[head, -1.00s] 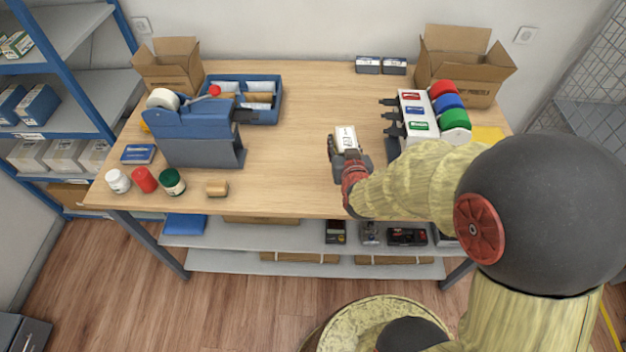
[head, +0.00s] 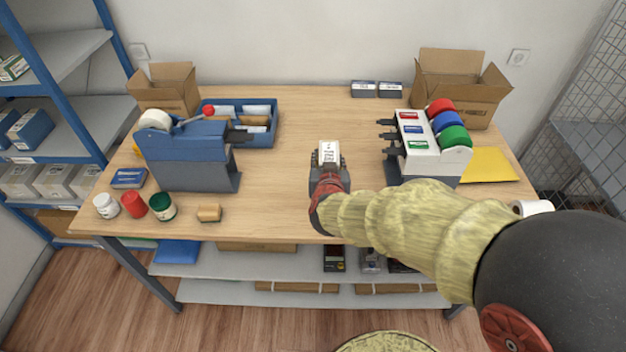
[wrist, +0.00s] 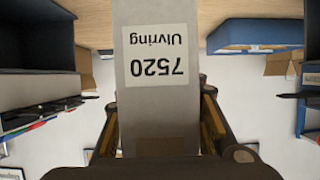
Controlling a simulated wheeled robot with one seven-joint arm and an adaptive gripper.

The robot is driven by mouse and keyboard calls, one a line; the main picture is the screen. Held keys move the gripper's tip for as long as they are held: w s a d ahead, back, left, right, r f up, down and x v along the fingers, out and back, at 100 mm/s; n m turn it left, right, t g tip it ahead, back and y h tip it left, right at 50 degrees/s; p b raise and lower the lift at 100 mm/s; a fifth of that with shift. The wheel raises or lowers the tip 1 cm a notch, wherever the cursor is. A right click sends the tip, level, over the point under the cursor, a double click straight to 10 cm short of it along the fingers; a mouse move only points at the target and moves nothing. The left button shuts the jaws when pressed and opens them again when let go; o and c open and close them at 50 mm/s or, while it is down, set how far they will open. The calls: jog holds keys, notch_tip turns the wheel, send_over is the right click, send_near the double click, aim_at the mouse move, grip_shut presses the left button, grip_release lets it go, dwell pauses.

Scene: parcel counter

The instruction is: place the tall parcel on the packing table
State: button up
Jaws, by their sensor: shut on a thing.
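The tall parcel (head: 329,154) is pale with a white printed label. In the head view it is over the middle of the packing table (head: 290,120). My gripper (head: 327,168) is shut on it. In the wrist view the parcel (wrist: 158,95) fills the centre between my gripper's fingers (wrist: 158,125), and its label reads "7520 Ulvring", upside down. The parcel's lower end is hidden, so I cannot tell whether it touches the tabletop.
A blue tape machine (head: 187,155) and blue tray (head: 262,140) stand left. A label dispenser with coloured rolls (head: 432,155) stands close on the right. Several jars and a wooden block (head: 209,213) line the front left. The table's middle is clear.

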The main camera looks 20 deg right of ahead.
jog(key=shift+w+a+f+b, duration=0.5)
jog(key=shift+w+f+b, duration=0.2)
jog(key=shift+f, duration=0.8)
jog(key=shift+w+a+f+b, duration=0.6)
jog(key=shift+f+b, duration=0.15)
jog(key=shift+f, duration=0.75)
jog(key=shift+w+a+f+b, duration=0.45)
jog(key=shift+w+f+b, duration=0.25)
jog(key=shift+f, duration=0.8)
jog(key=shift+f, duration=0.1)
jog(key=o, duration=1.4)
jog(key=shift+s, duration=0.1)
jog(key=shift+o, duration=0.2)
